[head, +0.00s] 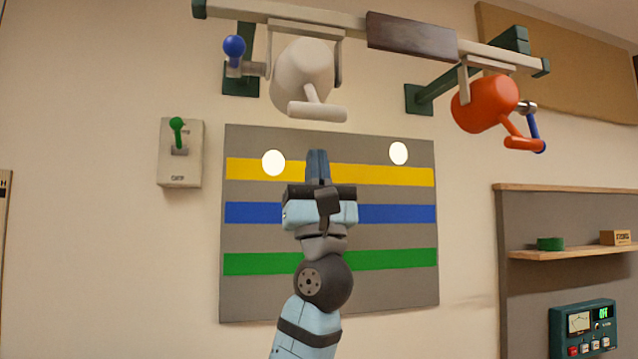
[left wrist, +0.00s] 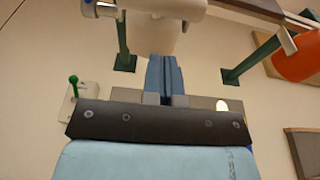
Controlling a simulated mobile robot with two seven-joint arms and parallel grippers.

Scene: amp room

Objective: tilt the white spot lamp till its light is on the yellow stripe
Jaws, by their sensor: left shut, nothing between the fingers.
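The white spot lamp (head: 303,72) hangs from the rail at the top, with a pale bar handle (head: 317,111) at its lower front. It also shows above the fingers in the left wrist view (left wrist: 150,35). The yellow stripe (head: 350,175) is the top stripe on the grey board. One light spot (head: 273,163) lies partly on the yellow stripe and partly on the grey above it. Another light spot (head: 398,153) is on the grey just above the stripe. Which lamp casts which spot, I cannot tell. My left gripper (head: 318,154) is shut and empty, below the handle.
A blue-knobbed lever (head: 234,48) sits left of the white lamp. An orange lamp (head: 485,103) hangs to the right on the same rail (head: 290,14). A green-knobbed switch box (head: 180,155) is on the wall at left. Shelves (head: 570,252) and a meter box (head: 583,328) are at right.

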